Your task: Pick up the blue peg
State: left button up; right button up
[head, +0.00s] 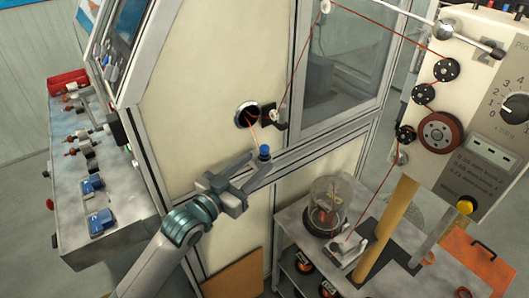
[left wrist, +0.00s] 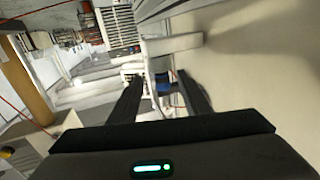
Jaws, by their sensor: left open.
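The blue peg (head: 264,152) sticks up at the ledge of the cream machine cabinet, below the round hole in its wall. My left gripper (head: 256,166) reaches up to it from the lower left, its fingers spread. In the left wrist view, a blue piece that looks like the peg (left wrist: 163,84) shows between the two open fingertips (left wrist: 160,88). I cannot tell whether either finger touches it. My right gripper is not in view.
An orange wire (head: 291,70) runs over pulleys to a guide by the round hole (head: 246,115), and a strand drops toward the peg. The cabinet wall (head: 200,100) rises close behind. A glass dome (head: 332,200) stands on a lower table at right.

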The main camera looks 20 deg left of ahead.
aim_at(261, 153)
pick_arm(q)
jog(key=shift+w+d+r+p, duration=0.15)
jog(key=shift+w+r+p, duration=0.25)
jog(key=shift+w+p, duration=0.25)
jog(key=x, duration=0.1)
jog(key=p+x, duration=0.2)
jog(key=shift+w+r, duration=0.2)
jog(key=shift+r, duration=0.1)
jog(key=shift+w+d+f, duration=0.1)
jog(key=shift+w+d, duration=0.05)
jog(key=shift+w, duration=0.1)
grip_shut()
